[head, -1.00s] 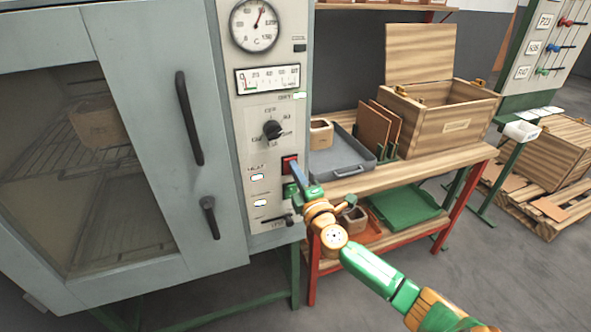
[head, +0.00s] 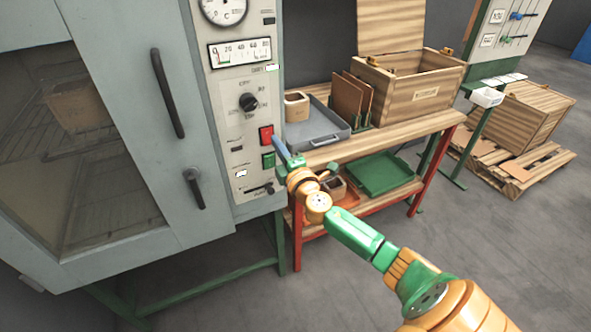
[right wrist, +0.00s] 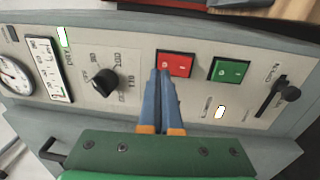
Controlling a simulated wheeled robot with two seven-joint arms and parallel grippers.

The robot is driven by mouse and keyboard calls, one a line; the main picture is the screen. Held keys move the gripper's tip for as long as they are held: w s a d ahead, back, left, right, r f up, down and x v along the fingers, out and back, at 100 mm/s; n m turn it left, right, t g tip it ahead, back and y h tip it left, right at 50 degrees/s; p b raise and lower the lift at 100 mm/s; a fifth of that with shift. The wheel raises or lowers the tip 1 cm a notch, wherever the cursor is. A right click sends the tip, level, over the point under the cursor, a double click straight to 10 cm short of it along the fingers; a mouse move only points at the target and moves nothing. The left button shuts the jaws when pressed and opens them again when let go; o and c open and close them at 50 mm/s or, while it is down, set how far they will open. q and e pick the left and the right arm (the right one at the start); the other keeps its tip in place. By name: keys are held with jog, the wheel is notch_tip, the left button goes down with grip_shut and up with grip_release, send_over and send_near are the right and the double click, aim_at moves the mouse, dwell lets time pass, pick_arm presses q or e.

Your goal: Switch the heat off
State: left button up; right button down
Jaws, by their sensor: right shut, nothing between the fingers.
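The grey oven's control panel (head: 225,110) carries a red button (head: 265,136) and a green button (head: 268,160) below it. In the right wrist view the red button (right wrist: 175,64) and green button (right wrist: 230,70) lie side by side. My right gripper (head: 278,146) is shut and empty. Its blue fingertips (right wrist: 162,73) overlap the red button's lower left edge in the wrist view; I cannot tell whether they touch it. The upper small lamp (head: 237,149) is dark, and the lower lamp (head: 241,173) is lit white. My left gripper is not in view.
A black knob (head: 248,102) and a lever (head: 262,188) stick out of the panel. The oven door has a dark handle (head: 167,93). A wooden bench (head: 390,136) to the right bears a grey tray (head: 318,130) and an open wooden box (head: 410,85).

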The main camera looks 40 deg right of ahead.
jog(key=r+v, duration=0.2)
jog(key=v, duration=0.8)
jog(key=s+d+f+m+g, duration=0.1)
jog(key=s+f+m+g, duration=0.3)
jog(key=f, duration=1)
jog(key=s+d+f+m+g, duration=0.15)
jog(key=s+f+g, duration=0.35)
jog(key=f, duration=1)
jog(key=s+a+f+m+g+y, duration=0.1)
jog(key=s+a+f+m+g, duration=0.1)
jog(key=s+a+f, duration=0.3)
jog(key=s+a+f+m+g+y, duration=0.1)
jog(key=s+a+f+m+g, duration=0.2)
jog(key=s, duration=1)
jog(key=s+a+f+m+g+y, duration=0.2)
jog(key=s+a+f+g, duration=0.1)
jog(key=s+a+f, duration=0.4)
notch_tip(320, 180, down, 3)
jog(key=shift+s+f, duration=0.15)
jog(key=shift+s, duration=1)
jog(key=shift+a+m, duration=0.2)
jog(key=shift+m, duration=0.05)
